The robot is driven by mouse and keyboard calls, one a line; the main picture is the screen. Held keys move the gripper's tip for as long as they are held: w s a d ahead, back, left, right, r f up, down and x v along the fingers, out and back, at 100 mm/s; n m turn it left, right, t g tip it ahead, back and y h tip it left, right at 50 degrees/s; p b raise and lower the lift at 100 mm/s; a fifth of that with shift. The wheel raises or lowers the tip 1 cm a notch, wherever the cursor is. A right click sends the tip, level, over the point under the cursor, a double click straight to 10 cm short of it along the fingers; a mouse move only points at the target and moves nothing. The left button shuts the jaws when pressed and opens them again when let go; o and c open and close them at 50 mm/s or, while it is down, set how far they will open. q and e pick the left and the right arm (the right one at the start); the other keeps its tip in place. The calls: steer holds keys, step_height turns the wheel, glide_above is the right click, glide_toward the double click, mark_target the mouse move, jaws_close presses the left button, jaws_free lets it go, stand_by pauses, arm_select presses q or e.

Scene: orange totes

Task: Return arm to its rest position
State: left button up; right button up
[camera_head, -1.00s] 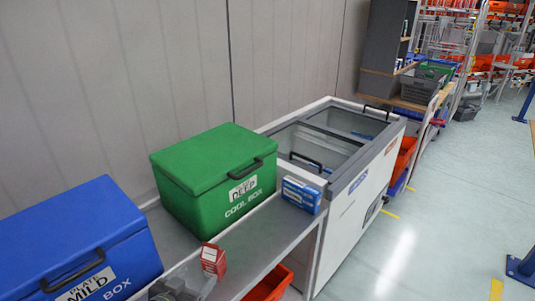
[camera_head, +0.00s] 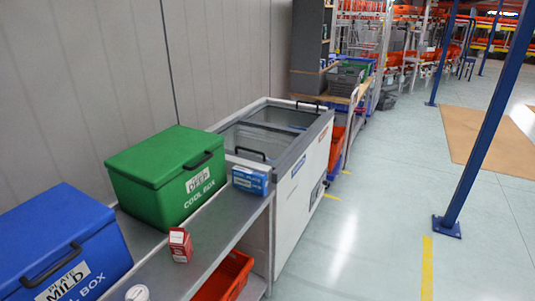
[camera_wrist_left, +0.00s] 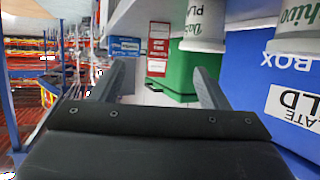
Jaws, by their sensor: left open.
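My left gripper (camera_wrist_left: 161,76) shows in the left wrist view, its two dark fingers wide apart with nothing between them. It is out of the head view. My right gripper is in neither current view. Beyond the left fingers stand a blue-and-white carton (camera_wrist_left: 125,47), a red-and-white carton (camera_wrist_left: 158,46) and the green cool box (camera_wrist_left: 178,79). The fingers appear apart from them all.
In the head view, the shelf (camera_head: 216,226) holds the green cool box (camera_head: 167,190), blue cool box (camera_head: 60,245), red carton (camera_head: 180,245), blue carton (camera_head: 251,180) and a white tub (camera_head: 137,292). A chest freezer (camera_head: 306,165) stands beyond. A blue post (camera_head: 480,130) rises from open floor at right.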

arm_select(q)
steer(key=s+d+f+g+y, duration=0.15)
steer(key=s+g, duration=0.35)
steer(key=s, duration=0.5)
steer(key=s+d+f+g, duration=0.15)
steer(key=s+g, duration=0.35)
steer(key=s, duration=0.5)
step_height(320, 180, down, 27)
steer(key=a+g, duration=0.1)
steer(key=a, duration=0.1)
steer(key=s+f+g, duration=0.1)
steer(key=s+f, duration=0.6)
steer(key=f, duration=0.2)
steer(key=shift+d+f+n, duration=0.2)
steer(key=shift+n, duration=0.1)
steer(key=shift+h, duration=0.25)
steer(key=s+f, duration=0.1)
steer(key=s, duration=0.1)
steer(key=s+f, duration=0.2)
steer(key=s, duration=0.1)
steer(key=s+d+f, duration=0.1)
steer(key=s+f, duration=0.1)
steer(key=shift+s, duration=0.4)
